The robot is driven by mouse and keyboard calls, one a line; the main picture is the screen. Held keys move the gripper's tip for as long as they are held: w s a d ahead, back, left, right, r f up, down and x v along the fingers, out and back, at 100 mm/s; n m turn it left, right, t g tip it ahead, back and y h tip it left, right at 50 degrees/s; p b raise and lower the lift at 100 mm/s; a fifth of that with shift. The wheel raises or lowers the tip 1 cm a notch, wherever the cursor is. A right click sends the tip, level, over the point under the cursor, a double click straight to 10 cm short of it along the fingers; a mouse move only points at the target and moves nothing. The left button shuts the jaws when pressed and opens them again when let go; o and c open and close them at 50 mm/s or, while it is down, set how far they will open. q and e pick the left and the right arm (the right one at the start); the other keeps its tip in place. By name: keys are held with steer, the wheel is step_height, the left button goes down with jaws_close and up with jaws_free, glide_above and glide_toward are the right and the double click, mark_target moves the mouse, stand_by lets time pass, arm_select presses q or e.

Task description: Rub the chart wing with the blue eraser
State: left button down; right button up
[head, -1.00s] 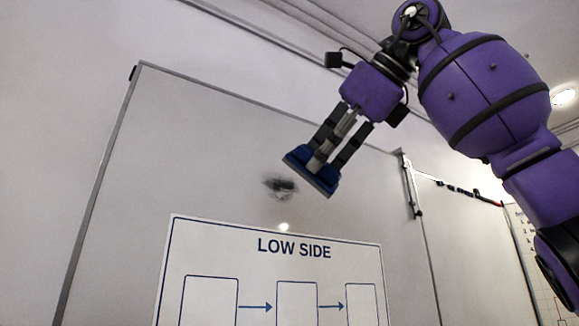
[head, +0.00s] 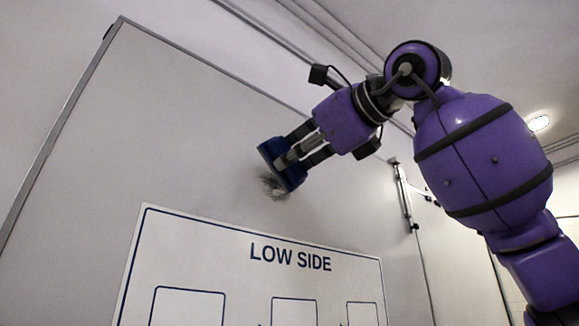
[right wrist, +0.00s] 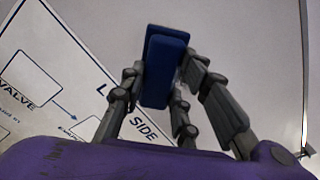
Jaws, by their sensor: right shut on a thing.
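A pale board panel (head: 130,110) in a grey frame carries a white LOW SIDE chart (head: 210,245). A dark, patchy smudge (head: 272,186) lies on the panel just above the chart. My right gripper (head: 285,162) is shut on the blue eraser (head: 268,150) and holds it tilted over the smudge, covering part of it. In the right wrist view the eraser (right wrist: 163,65) sits between the grey fingers (right wrist: 160,95), in front of the panel. I cannot tell whether it touches the surface. My left gripper is not in view.
Another pale panel (head: 455,260) stands to the right, past a vertical edge with a hinge-like fitting (head: 403,195). The panel left of the eraser is clear. A ceiling light (head: 538,122) shines at the upper right.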

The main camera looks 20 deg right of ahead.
mark_target(273, 170)
steer(key=shift+x, duration=2.5)
steer(key=shift+x, duration=1.05)
steer(key=shift+d, duration=0.1)
steer(key=shift+w+d, duration=0.3)
steer(key=shift+d, duration=0.65)
steer(key=shift+w+d, duration=0.25)
steer(key=shift+d, duration=0.7)
steer(key=shift+w+d, duration=0.5)
steer(key=shift+d, duration=0.7)
steer(key=shift+w+d, duration=0.55)
steer(key=shift+d, duration=0.7)
steer(key=shift+w+d, duration=0.5)
steer(key=shift+d, duration=0.7)
steer(key=shift+a, duration=0.1)
